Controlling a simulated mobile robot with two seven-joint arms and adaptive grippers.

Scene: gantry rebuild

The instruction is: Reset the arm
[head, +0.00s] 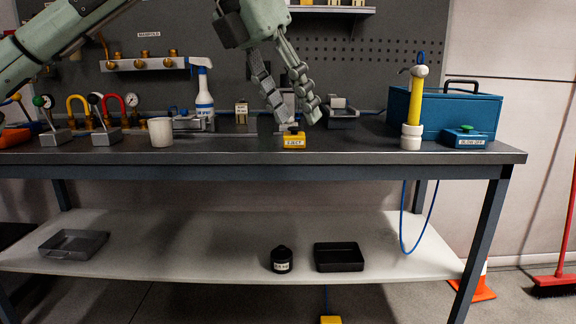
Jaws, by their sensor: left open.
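My left gripper (291,117) hangs down from my left arm, which comes in from the upper left. Its two fingers are spread and nothing is seen between them. I cannot tell whether the fingers touch the box. My right gripper is not in view.
A white mug (160,132) and a spray bottle (203,92) stand to the left. A yellow tube (415,100), a blue toolbox (470,110) and a blue box with a green button (464,138) are at right. A manifold (146,64) is on the back panel.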

